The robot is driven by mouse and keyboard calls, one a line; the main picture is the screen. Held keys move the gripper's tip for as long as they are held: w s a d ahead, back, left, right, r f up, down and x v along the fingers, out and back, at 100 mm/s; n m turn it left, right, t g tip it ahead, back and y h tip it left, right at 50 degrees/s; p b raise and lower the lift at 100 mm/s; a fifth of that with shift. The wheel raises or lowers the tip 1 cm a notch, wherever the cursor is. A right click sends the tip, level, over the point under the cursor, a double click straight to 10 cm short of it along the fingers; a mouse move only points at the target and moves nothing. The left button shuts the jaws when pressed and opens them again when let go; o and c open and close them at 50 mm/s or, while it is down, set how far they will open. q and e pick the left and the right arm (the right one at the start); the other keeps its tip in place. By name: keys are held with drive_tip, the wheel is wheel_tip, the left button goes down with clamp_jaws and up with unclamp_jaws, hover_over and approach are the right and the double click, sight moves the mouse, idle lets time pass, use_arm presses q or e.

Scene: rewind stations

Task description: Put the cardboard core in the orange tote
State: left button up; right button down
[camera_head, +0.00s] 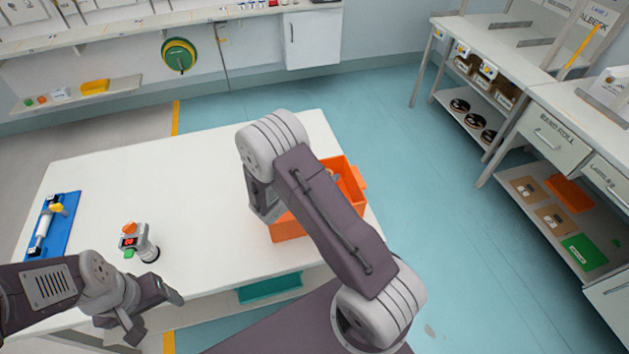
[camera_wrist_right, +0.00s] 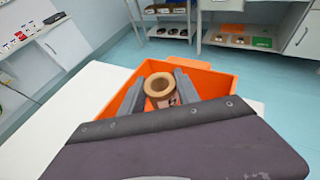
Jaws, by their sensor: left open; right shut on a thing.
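The orange tote (camera_head: 349,181) stands at the right end of the white table, partly hidden behind my right arm in the head view. In the right wrist view the tote (camera_wrist_right: 216,82) lies around and beyond my right gripper (camera_wrist_right: 167,92). That gripper is shut on the brown cardboard core (camera_wrist_right: 158,83), which sits between its fingers, seen within the tote's outline. I cannot tell whether the core touches the tote's floor. My left gripper (camera_head: 150,313) is open and empty at the table's front edge.
A grey device (camera_head: 139,243) with an orange top and red display stands on the white table (camera_head: 190,180). A blue fixture (camera_head: 53,226) with a white roller lies at the left end. The table's middle is clear. Shelves (camera_head: 570,200) stand at the right.

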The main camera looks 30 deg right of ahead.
drive_tip(key=w+f, duration=0.1)
drive_tip(key=f, duration=0.1)
drive_tip(key=w+f, duration=0.3)
drive_tip(key=f, duration=0.1)
drive_tip(key=shift+w+a+f+p, duration=0.15)
drive_tip(key=shift+a+f+p, duration=0.15)
drive_tip(key=shift+a+f, duration=0.1)
drive_tip(key=shift+f+b, duration=0.2)
drive_tip(key=shift+b, duration=0.1)
drive_tip(key=shift+f+b, duration=0.4)
drive_tip(key=c, duration=0.9)
unclamp_jaws()
drive_tip(key=shift+r, duration=0.1)
